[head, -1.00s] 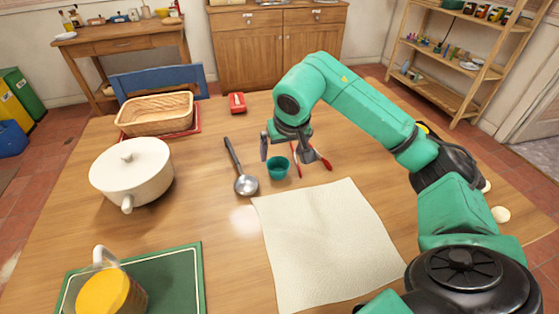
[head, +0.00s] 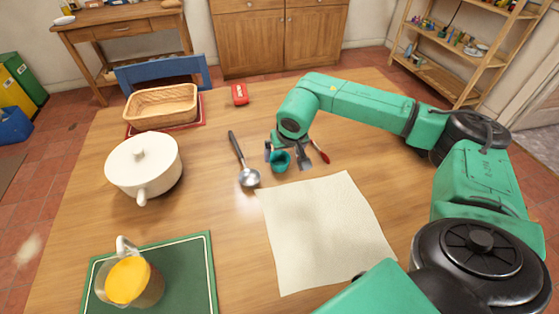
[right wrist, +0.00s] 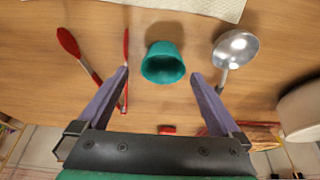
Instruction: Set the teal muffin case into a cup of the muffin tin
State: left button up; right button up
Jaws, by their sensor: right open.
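The teal muffin case (head: 280,162) stands on the wooden table just beyond the near end of the ladle. My right gripper (head: 286,156) is over it, with one finger to each side in the picture. In the right wrist view the case (right wrist: 163,63) shows between and slightly past the open fingertips (right wrist: 160,75), with clear gaps on both sides. The gripper holds nothing. I see no muffin tin in these frames. My left gripper is not in view.
A metal ladle (head: 248,176) lies left of the case. Red-handled utensils (right wrist: 69,42) lie on its other side. A cream cloth (head: 325,230) lies in front. A white pot (head: 144,165), a basket (head: 160,106) and a juice jug (head: 130,282) on a green mat (head: 190,290) stand left.

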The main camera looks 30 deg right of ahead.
aim_at(278, 163)
jog(key=x, duration=0.3)
jog(key=p+x, duration=0.1)
jog(key=x, duration=0.1)
jog(key=shift+w+a+f, duration=0.15)
jog(key=shift+w+f, duration=0.05)
jog(key=shift+w, duration=0.15)
jog(key=shift+s+r, duration=0.1)
jog(key=c, duration=1.4)
jog(key=shift+o, duration=0.2)
notch_tip(278, 163, up, 20)
jog(key=b, duration=0.1)
jog(key=s+a+f+n+p, duration=0.1)
jog(key=s+a+f, duration=0.2)
jog(key=s+f, duration=0.1)
jog(key=s+a+f+n+p, duration=0.1)
jog(key=s+a+f+p, duration=0.1)
jog(key=f, duration=0.4)
jog(key=s+a+f+n+y+p, duration=0.1)
jog(key=s+a+f, duration=0.4)
jog(key=s+f, duration=0.1)
jog(key=shift+s+f, duration=0.15)
jog(key=shift+s, duration=0.45)
jog(key=shift+s+f, duration=0.1)
